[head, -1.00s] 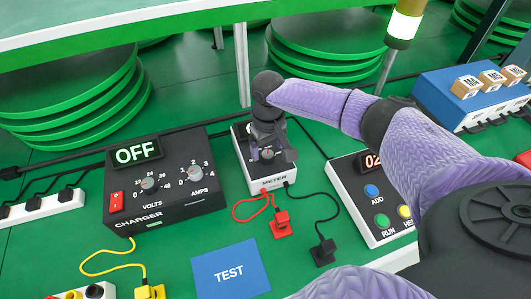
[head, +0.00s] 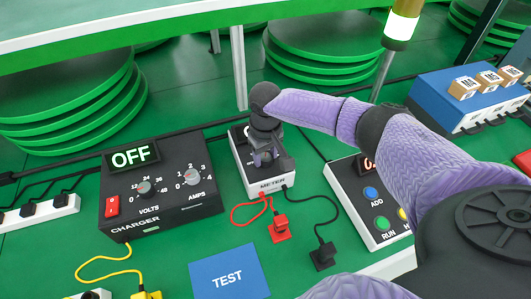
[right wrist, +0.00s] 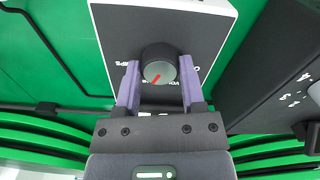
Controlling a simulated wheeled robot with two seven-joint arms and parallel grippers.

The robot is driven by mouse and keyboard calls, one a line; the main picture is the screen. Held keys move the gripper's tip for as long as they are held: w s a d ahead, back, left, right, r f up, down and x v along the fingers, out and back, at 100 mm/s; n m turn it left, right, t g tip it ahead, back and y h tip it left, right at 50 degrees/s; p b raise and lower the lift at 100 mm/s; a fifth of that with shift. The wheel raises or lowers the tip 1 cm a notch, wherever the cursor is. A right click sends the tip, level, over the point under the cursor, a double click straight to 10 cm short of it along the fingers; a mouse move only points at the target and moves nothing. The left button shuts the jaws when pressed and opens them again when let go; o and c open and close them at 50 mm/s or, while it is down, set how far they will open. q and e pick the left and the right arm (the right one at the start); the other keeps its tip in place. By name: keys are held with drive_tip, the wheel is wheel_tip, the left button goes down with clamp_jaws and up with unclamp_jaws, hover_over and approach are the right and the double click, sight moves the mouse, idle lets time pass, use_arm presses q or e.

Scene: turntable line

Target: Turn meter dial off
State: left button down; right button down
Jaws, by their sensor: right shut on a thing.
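The meter (head: 278,184) is a white box with a dark face panel, standing on the green table in the middle of the head view. Its dial (right wrist: 159,62) is a round dark knob with a grey face and a red pointer mark, which slants to the lower left in the right wrist view. My right gripper (head: 265,162) is over the meter's face from above and hides the dial in the head view. In the right wrist view its two purple fingers (right wrist: 159,78) are shut on the dial, one on each side. The labels around the dial are partly hidden.
A black charger (head: 162,190) reading OFF stands left of the meter. A white-framed keypad box (head: 372,205) stands to its right. Red and black leads run from the meter to plugs (head: 280,228) in front. A blue TEST mat (head: 228,275) lies nearer.

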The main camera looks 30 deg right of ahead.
drive_tip(key=shift+n, duration=0.3)
drive_tip(key=n+p, duration=0.2)
drive_tip(key=shift+r+n, duration=0.15)
drive_tip(key=shift+n, duration=0.25)
drive_tip(key=n, duration=0.2)
drive_tip(key=shift+n+p, duration=0.4)
drive_tip(key=n, duration=0.2)
drive_tip(key=shift+n, duration=0.4)
drive_tip(key=n+p, duration=0.1)
drive_tip(key=n, duration=0.9)
drive_tip(key=shift+n, duration=0.4)
